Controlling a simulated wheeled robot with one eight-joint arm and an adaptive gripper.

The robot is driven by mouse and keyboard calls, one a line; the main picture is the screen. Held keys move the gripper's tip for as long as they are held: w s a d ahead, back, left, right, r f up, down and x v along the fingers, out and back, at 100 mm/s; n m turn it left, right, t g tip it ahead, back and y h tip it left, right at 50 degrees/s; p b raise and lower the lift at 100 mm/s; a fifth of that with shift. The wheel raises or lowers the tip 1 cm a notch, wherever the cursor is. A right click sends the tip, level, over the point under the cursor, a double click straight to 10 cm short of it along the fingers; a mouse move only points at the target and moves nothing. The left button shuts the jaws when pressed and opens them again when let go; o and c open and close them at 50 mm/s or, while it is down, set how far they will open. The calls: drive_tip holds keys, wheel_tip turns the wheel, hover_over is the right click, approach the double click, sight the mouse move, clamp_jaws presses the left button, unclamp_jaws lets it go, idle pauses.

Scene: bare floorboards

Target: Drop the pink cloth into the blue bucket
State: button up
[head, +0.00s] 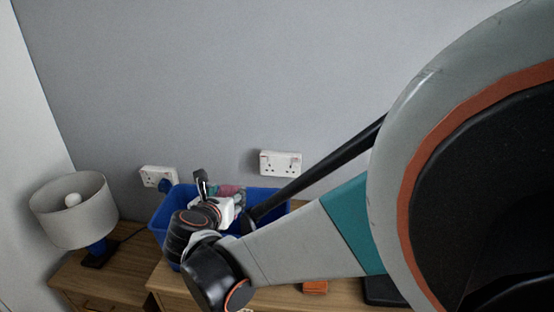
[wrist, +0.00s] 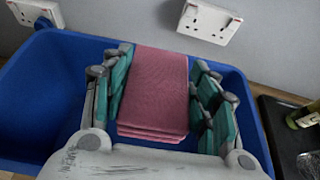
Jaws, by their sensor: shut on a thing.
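The pink cloth (wrist: 158,88) is a folded, layered bundle between the two fingers of my gripper (wrist: 160,95) in the wrist view. My gripper is shut on it, with teal pads on both sides. The blue bucket (wrist: 48,90) is a wide tub beneath and around the gripper in that view. In the head view my gripper (head: 232,197) is over the blue bucket (head: 268,196), and a bit of the pink cloth (head: 229,189) shows. How far the cloth is above the bucket's floor cannot be told. My arm hides much of the bucket's front.
A lamp (head: 73,208) stands at the left on a wooden cabinet (head: 110,275). Wall sockets (head: 281,163) are behind the bucket. An orange object (head: 315,287) lies in front of it. A dark tray (wrist: 285,130) with a bottle is to the right.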

drive_tip(key=shift+w+f+b, duration=0.1)
drive_tip(key=shift+f+b, duration=0.3)
drive_tip(key=shift+f, duration=0.5)
drive_tip(key=o, duration=1.1)
